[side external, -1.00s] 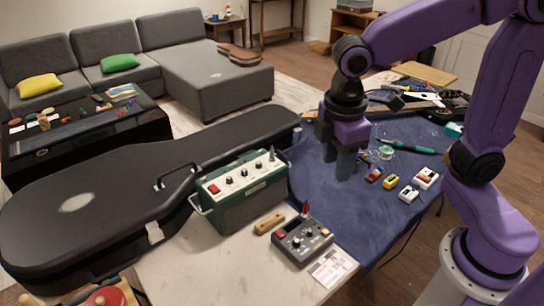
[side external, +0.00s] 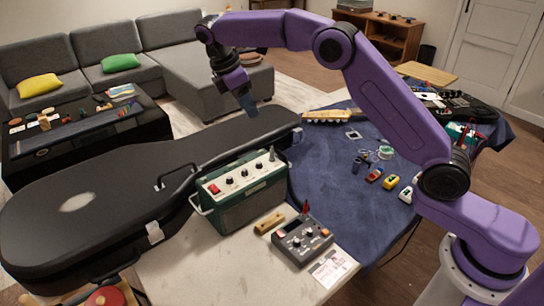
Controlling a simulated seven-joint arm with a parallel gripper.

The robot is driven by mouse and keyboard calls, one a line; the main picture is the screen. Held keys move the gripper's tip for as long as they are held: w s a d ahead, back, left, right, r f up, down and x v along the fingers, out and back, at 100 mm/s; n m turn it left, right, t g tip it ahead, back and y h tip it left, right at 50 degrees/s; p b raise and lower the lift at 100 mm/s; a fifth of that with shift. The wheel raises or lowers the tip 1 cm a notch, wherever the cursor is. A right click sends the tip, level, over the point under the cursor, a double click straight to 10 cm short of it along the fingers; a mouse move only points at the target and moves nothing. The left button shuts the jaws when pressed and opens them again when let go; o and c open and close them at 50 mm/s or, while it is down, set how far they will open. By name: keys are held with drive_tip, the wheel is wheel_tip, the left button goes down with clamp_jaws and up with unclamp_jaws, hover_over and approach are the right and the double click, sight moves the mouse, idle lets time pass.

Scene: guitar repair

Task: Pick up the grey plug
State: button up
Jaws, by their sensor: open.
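A small grey upright piece (side external: 272,154), which looks like the grey plug, stands at the right end of the top of the green amplifier (side external: 245,195). It is too small to see in detail. My gripper (side external: 251,112) is high above the neck part of the black guitar case, behind and above the amplifier, and apart from the grey piece. Its fingers point down and slightly right. It is open, with nothing seen between the fingers.
The black guitar case (side external: 95,200) lies left of the amplifier. A grey pedal box (side external: 302,240) with a red plug (side external: 305,207) and a wooden block (side external: 269,223) are in front. Small coloured boxes sit on the blue mat (side external: 330,200), right.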

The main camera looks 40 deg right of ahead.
hover_over(272, 150)
drive_tip(key=a, duration=0.2)
wheel_tip(272, 150, down, 12)
drive_tip(key=shift+w+x, duration=0.2)
drive_tip(key=shift+x, duration=1)
drive_tip(key=shift+w+x, duration=0.15)
drive_tip(key=shift+x, duration=1.05)
clamp_jaws()
